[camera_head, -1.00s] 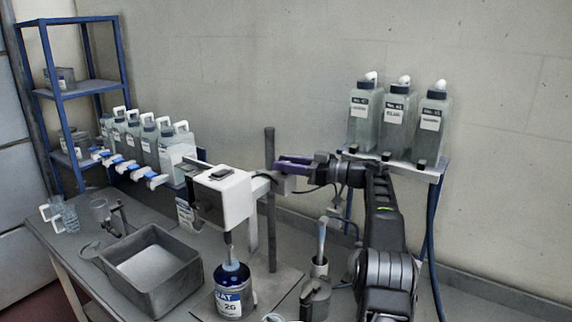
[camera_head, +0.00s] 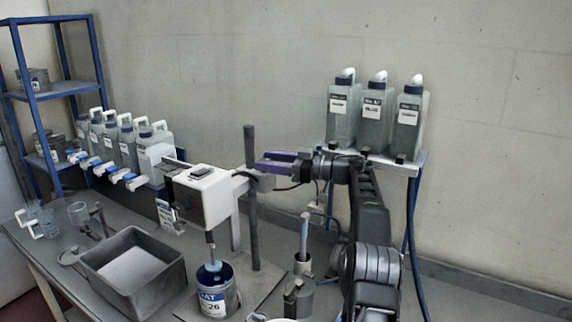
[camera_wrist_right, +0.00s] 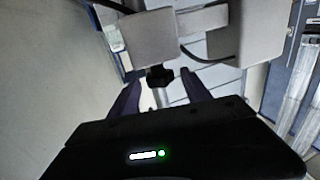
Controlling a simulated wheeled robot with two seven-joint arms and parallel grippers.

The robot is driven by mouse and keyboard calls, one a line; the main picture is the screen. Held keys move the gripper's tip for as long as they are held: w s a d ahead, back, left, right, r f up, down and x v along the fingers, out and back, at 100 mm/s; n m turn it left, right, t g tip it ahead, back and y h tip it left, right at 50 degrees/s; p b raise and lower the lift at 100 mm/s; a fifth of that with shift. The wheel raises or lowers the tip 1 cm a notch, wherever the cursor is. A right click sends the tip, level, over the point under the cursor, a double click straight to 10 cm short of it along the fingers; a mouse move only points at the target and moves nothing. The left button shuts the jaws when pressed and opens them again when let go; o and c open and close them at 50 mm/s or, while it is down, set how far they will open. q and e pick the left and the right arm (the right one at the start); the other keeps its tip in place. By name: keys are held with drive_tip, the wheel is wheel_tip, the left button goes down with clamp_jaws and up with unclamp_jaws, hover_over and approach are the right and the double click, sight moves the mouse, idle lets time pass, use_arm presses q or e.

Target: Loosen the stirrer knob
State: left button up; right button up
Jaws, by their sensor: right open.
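The stirrer is a white motor box (camera_head: 205,195) on a dark upright post (camera_head: 251,200), its shaft reaching down into a blue vat (camera_head: 216,290). In the right wrist view, a small black knob (camera_wrist_right: 158,77) sticks out of a grey clamp block (camera_wrist_right: 150,40). My right gripper (camera_head: 262,163) has purple fingers and is at the post's clamp, coming from the right. Its fingers are open, one on each side of the knob in the wrist view; I see no contact. In the head view the knob cannot be made out. My left gripper is not in view.
A grey basin (camera_head: 130,272) stands left of the vat. Several bottles with blue taps (camera_head: 120,140) line the back left. Three large bottles (camera_head: 373,110) stand on a shelf behind my right arm.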

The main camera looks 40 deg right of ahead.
drive_tip(key=v, duration=0.6)
drive_tip(key=shift+s+d, duration=0.15)
drive_tip(key=shift+s, duration=0.2)
